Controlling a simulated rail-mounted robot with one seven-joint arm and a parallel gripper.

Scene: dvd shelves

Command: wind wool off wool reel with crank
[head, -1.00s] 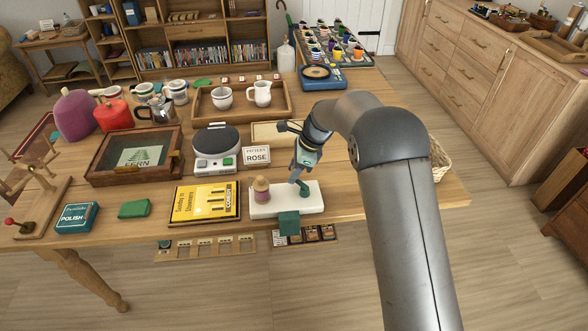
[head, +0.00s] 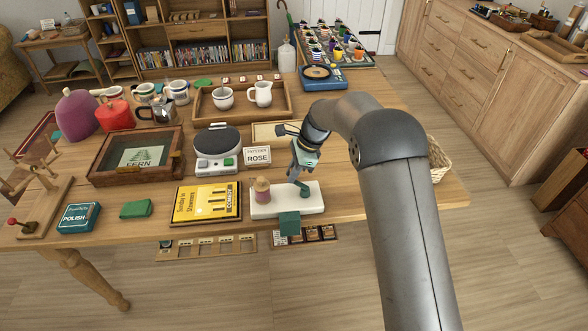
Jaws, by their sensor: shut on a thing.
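A white winder base (head: 318,204) lies at the table's front edge, with a teal clamp (head: 289,223) below it. A pink spool-like piece with a tan top (head: 262,190) stands on its left end. A small teal crank (head: 304,190) stands at its right part. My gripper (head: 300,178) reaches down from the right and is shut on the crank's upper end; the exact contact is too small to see. A wooden reel with spread arms (head: 34,166) stands at the far left, partly cut off, with a red knob (head: 12,221) near its base. No wool strand can be made out.
A yellow book (head: 205,202) lies just left of the winder. A ROSE card (head: 257,156) and a white scale with a dark round top (head: 215,148) stand behind it. A wooden tray (head: 240,113) holds a cup and jug. The table's right front is fairly clear.

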